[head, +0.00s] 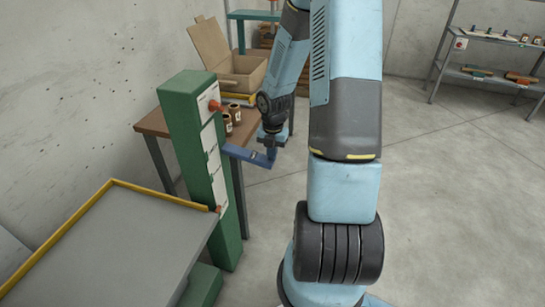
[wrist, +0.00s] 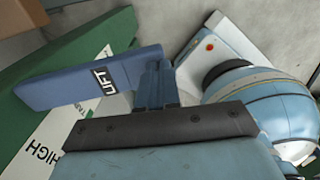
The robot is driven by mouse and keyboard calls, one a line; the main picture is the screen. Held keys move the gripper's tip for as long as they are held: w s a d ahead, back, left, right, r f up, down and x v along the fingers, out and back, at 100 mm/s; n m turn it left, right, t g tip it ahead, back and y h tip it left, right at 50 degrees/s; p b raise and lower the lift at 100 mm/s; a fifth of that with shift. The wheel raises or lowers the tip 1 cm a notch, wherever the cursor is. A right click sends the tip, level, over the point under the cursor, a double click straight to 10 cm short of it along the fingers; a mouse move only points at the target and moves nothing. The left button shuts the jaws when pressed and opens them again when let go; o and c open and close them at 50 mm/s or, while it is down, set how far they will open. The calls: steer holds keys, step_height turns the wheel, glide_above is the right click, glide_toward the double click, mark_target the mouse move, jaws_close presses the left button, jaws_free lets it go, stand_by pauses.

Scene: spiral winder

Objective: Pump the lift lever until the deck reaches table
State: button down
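The green lift post (head: 185,130) stands left of centre in the head view, with white label plates and red markers on its face. The blue lift lever (head: 236,152) sticks out to the right from the post. In the wrist view the lever (wrist: 60,88) bears a LIFT label. My gripper (head: 271,150) is at the lever's outer end. Its fingers (wrist: 158,85) are close together and overlap that end; whether the lever lies between them is unclear. The grey deck (head: 110,240) with a yellow rim is at lower left, lower than the brown table (head: 152,123) behind the post.
Several small brown jars (head: 235,112) stand on the table near the post. An open cardboard box (head: 240,72) is behind them. A shelf rack (head: 490,50) stands at the back right. The floor on the right is clear. HIGH lettering (wrist: 40,152) shows on the post's plate in the wrist view.

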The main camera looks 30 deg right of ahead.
step_height(320, 180, up, 12)
steer(key=s+d, duration=0.1)
steer(key=d, duration=0.1)
steer(key=shift+s+f, duration=0.2)
steer(key=shift+s, duration=0.2)
stand_by(1.8)
